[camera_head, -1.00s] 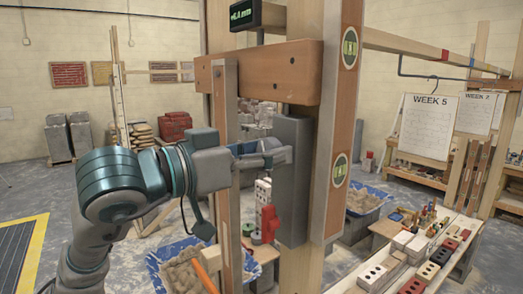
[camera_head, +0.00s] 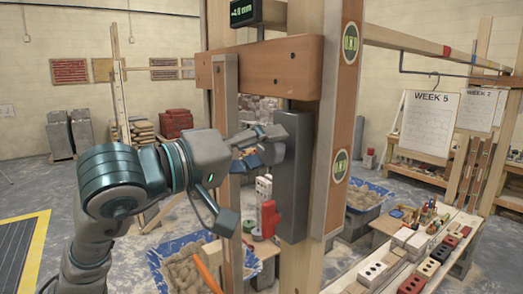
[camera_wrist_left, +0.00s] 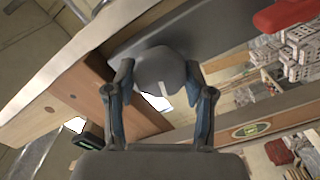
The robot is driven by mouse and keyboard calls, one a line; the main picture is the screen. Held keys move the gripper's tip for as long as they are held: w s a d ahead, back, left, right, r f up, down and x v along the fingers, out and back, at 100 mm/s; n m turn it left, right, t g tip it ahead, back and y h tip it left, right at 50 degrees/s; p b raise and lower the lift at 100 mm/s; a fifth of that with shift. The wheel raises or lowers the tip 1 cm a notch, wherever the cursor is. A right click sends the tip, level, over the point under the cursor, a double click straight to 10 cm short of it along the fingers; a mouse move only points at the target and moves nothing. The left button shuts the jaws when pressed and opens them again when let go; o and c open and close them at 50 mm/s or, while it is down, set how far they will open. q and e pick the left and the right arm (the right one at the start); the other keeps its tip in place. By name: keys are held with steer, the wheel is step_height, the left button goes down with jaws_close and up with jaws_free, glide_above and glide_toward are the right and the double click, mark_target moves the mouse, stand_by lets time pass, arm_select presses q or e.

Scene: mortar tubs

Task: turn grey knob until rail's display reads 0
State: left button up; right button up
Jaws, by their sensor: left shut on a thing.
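The grey knob (camera_wrist_left: 160,72) is round with a pale mark and sits on the front of a dark grey box (camera_head: 292,175) on the timber post. My left gripper (camera_wrist_left: 160,82) is shut on the knob, one finger on each side. In the head view my left gripper (camera_head: 260,146) reaches the box from the left and mostly hides the knob. The display (camera_head: 245,12) at the top has small green digits that look like -4.0 mm. The wooden rail (camera_head: 265,72) crosses the post below it. My right gripper is not in view.
A red handle (camera_head: 269,218) sticks out below the knob. An upright board with round green vials (camera_head: 341,165) stands just right of the box. A mortar tub (camera_head: 185,262) is on the floor below, and a bench with bricks (camera_head: 425,265) is at right.

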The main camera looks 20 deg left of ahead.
arm_select(q)
steer(key=n, duration=0.4)
steer(key=shift+w+f+n+b, duration=0.15)
steer(key=shift+f+n+b, duration=0.15)
steer(key=shift+f+b, duration=0.1)
steer(key=n+b, duration=0.1)
steer(key=n, duration=0.2)
steer(key=shift+n, duration=0.4)
steer(key=n+b, duration=0.1)
steer(key=n, duration=0.2)
steer(key=shift+d+f, duration=0.1)
steer(key=n+b, duration=0.1)
steer(key=n, duration=0.4)
steer(key=n+b, duration=0.2)
steer(key=n, duration=0.4)
steer(key=shift+d+f, duration=0.1)
steer(key=n+b, duration=0.2)
steer(key=n, duration=0.3)
steer(key=shift+n, duration=0.8)
